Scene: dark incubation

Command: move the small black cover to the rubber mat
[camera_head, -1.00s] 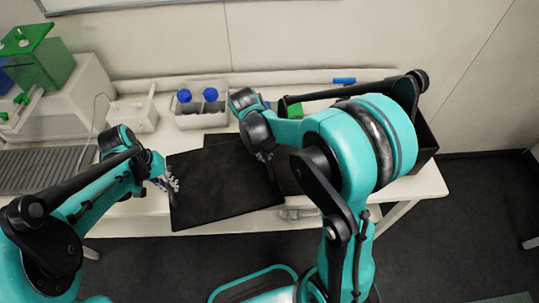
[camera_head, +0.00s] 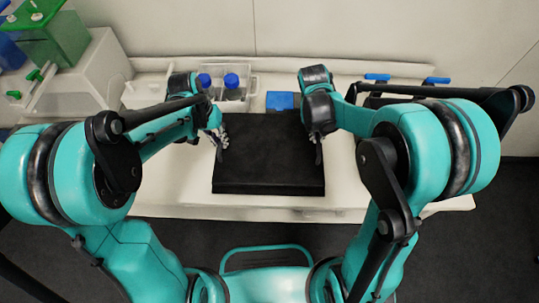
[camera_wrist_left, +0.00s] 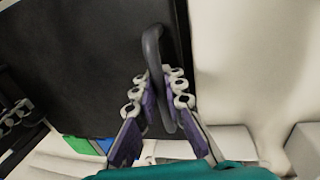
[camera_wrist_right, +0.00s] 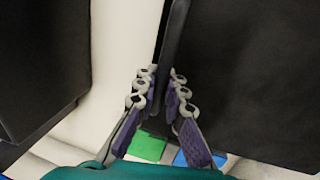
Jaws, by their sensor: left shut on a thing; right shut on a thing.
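The small black cover (camera_head: 268,160), a dark flat-topped piece, is held level between my grippers in the head view, over the pale bench's front edge. My left gripper (camera_head: 220,140) is shut on the looped handle (camera_wrist_left: 152,50) at its left side. My right gripper (camera_head: 318,150) is shut on the dark handle (camera_wrist_right: 173,40) at its right side. The cover also shows in the left wrist view (camera_wrist_left: 90,60) and the right wrist view (camera_wrist_right: 255,75). I cannot make out the rubber mat for certain; the cover and arms hide much of the bench.
Blue-capped bottles (camera_head: 231,82) stand in a clear rack behind the cover. A flat blue item (camera_head: 282,101) lies at its back edge. A black box (camera_wrist_right: 40,60) is beside my right gripper.

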